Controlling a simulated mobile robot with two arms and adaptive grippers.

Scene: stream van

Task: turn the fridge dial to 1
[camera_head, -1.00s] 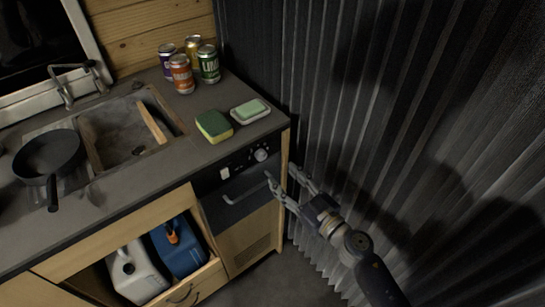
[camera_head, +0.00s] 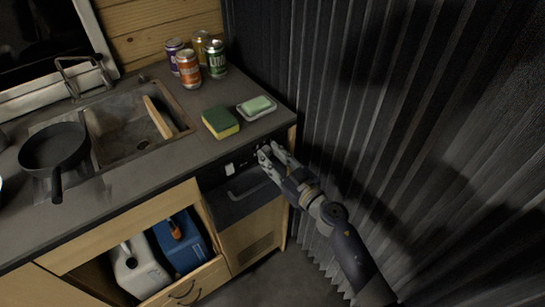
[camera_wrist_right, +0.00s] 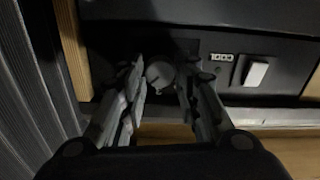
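The fridge dial (camera_wrist_right: 160,75) is a round grey knob with a dark pointer line, on the black control panel of the fridge (camera_head: 244,199). In the right wrist view it sits between the two fingers of my right gripper (camera_wrist_right: 162,82). The fingers stand on both sides of it with narrow gaps, so the gripper is open around the dial. In the head view my right gripper (camera_head: 271,156) is at the panel's right end and hides the dial. The number the dial points to cannot be read. My left gripper is not in view.
A white rocker switch (camera_wrist_right: 256,73) and a small display (camera_wrist_right: 221,57) sit beside the dial. The counter edge is just above the panel, with a sponge (camera_head: 220,122) and a soap dish (camera_head: 243,111) on top. A corrugated wall (camera_head: 400,110) is close on the right.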

